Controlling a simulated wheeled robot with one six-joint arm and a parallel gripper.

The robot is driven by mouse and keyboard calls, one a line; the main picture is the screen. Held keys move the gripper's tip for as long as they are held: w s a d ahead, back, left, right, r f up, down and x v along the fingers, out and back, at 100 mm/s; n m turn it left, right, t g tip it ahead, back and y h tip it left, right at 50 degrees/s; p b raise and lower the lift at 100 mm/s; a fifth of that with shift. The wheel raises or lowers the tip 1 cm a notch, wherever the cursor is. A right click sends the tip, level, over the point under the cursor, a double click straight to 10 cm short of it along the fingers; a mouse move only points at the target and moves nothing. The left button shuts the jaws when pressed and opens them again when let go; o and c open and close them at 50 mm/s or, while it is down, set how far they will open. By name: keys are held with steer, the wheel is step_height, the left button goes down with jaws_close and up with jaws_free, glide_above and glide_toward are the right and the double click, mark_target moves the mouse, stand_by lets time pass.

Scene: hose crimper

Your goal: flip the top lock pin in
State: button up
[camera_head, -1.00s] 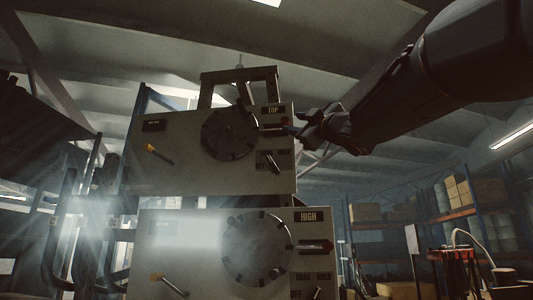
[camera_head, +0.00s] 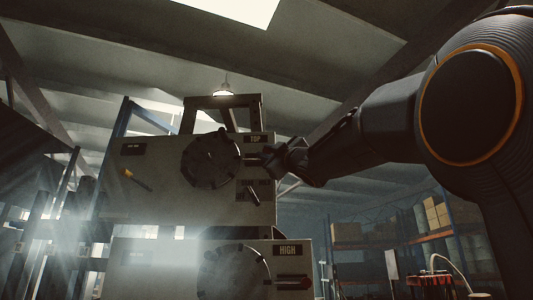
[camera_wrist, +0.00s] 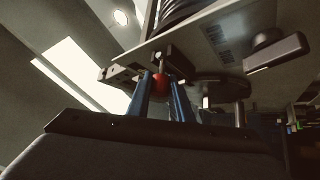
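The top lock pin sits at the right edge of the upper machine panel (camera_head: 150,200), below the TOP label (camera_head: 255,139). In the head view my gripper (camera_head: 271,157) reaches it from the right and largely hides its end. In the wrist view the red knob (camera_wrist: 160,83) of the pin shows between the tips of my two blue fingers (camera_wrist: 161,92), close to both. The fingers stand apart, one on each side of the knob. I cannot tell whether they press on it.
The lower panel, labelled HIGH (camera_head: 287,250), has its own red-ended pin (camera_head: 300,282). A round dark dial (camera_head: 210,158) and a small black lever (camera_head: 253,192) are near my gripper. A yellow-tipped lever (camera_head: 137,179) is farther left. Shelves with boxes (camera_head: 437,212) stand behind right.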

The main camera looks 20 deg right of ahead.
jaws_close()
steer(key=a, duration=0.1)
steer(key=w+a+b, duration=0.1)
steer(key=a, duration=0.1)
steer(key=shift+o, duration=0.8)
jaws_free()
steer(key=o, duration=0.4)
steer(key=shift+a, duration=0.2)
steer(key=shift+d, duration=0.1)
